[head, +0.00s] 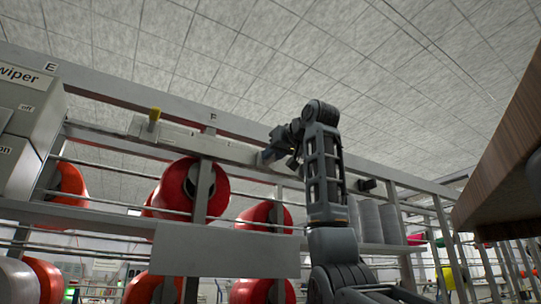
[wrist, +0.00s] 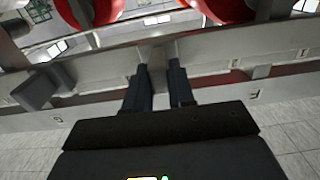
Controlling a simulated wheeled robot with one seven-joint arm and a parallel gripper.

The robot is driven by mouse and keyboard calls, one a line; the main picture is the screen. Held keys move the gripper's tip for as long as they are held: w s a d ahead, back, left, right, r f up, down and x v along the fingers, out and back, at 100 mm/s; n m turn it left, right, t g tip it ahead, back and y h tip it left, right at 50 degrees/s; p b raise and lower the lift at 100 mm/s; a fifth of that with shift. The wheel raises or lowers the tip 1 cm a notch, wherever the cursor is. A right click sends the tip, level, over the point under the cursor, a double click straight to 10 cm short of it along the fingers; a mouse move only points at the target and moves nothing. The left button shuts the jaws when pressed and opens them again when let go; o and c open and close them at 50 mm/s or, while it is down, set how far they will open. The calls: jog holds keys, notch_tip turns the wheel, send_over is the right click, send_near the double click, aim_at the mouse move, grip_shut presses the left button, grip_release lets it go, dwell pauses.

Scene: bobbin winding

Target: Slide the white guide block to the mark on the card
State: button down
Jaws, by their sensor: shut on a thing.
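My gripper (head: 270,154) is at the upper rail in the head view, to the right of the letter F. In the wrist view its two dark fingers (wrist: 160,78) reach to the rail and are shut on a pale piece (wrist: 158,66), which looks like the white guide block. Most of it is hidden between the fingers, and in the head view the gripper hides it. A pale strip (head: 195,139) with faint marks runs along the rail to the left of the gripper; I cannot tell whether it is the card. The mark cannot be made out clearly.
A dark block (head: 368,184) sits on the rail at the right, also in the wrist view (wrist: 42,89). Red bobbins (head: 188,187) hang below. A wooden edge (head: 510,140) juts in at the right.

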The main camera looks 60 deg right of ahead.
jog(key=shift+s+d+r, duration=0.1)
jog(key=shift+s+d, duration=0.05)
jog(key=shift+s, duration=0.05)
jog(key=c, duration=1.1)
grip_release()
jog(key=shift+d, duration=0.1)
jog(key=shift+c, duration=0.2)
jog(key=shift+o, duration=0.5)
jog(key=b+v, duration=0.2)
jog(key=v, duration=0.5)
jog(key=shift+s+a+b, duration=0.3)
